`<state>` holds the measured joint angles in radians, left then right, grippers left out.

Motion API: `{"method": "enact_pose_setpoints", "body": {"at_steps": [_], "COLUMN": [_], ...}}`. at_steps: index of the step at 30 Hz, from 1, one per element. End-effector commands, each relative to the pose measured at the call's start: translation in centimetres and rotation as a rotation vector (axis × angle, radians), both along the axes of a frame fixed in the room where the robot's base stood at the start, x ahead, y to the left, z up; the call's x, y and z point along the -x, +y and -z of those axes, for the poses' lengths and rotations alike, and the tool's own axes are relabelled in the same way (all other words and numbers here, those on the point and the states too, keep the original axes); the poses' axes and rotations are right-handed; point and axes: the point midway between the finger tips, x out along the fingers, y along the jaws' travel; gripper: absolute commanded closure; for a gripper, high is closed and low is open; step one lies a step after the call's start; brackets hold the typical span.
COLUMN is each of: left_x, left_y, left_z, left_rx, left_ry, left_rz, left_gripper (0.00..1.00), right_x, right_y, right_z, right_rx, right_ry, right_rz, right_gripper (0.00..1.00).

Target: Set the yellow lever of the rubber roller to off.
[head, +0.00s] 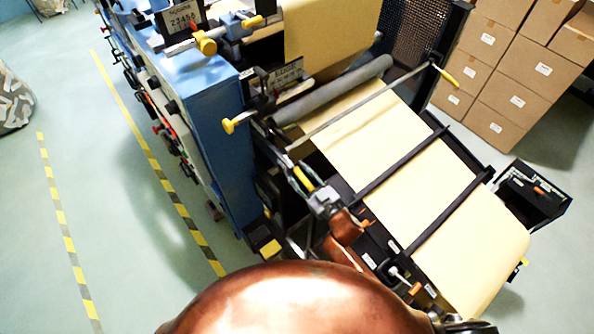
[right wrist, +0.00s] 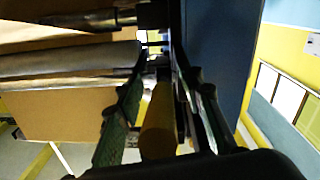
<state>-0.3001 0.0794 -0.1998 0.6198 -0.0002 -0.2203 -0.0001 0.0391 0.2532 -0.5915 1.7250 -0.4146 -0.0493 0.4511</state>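The rubber roller appears to be the grey roller (head: 335,90) lying across the kraft web; a grey roller also shows at the left of the right wrist view (right wrist: 65,62). My right gripper (head: 310,188) is at the machine's near side, below that roller. A yellow lever (head: 303,178) is at its fingertips. In the right wrist view the lever's yellow handle (right wrist: 158,122) stands between the two dark green fingers (right wrist: 165,100). The fingers are apart, with a visible gap on the handle's left; contact on the right is unclear. My left gripper is out of view.
Other yellow handles are on the blue machine (head: 215,130): one at its corner (head: 233,123), one higher up (head: 204,45). Dark crossbars (head: 400,160) span the kraft web (head: 440,190). Cartons (head: 500,95) stand at the right.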

Motion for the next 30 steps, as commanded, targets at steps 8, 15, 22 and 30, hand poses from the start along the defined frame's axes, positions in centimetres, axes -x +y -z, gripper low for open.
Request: {"method": "enact_pose_setpoints", "body": {"at_steps": [8,15,22,30], "left_x": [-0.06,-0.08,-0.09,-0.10], "left_y": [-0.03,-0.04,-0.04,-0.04], "left_z": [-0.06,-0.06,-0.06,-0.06], "left_rx": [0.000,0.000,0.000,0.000], "left_ry": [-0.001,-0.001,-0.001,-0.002], "left_rz": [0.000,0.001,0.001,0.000], "left_gripper": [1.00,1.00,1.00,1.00], "right_x": [-0.30,-0.29,-0.29,-0.29], "right_y": [0.19,0.19,0.18,0.16], "right_z": [0.04,0.04,0.03,0.03], "right_rx": [0.000,0.000,0.000,0.000], "right_ry": [0.000,0.000,0.000,0.001], "right_rz": [0.000,0.000,0.000,0.001], "right_gripper": [0.66,0.79,0.94,1.00]}}
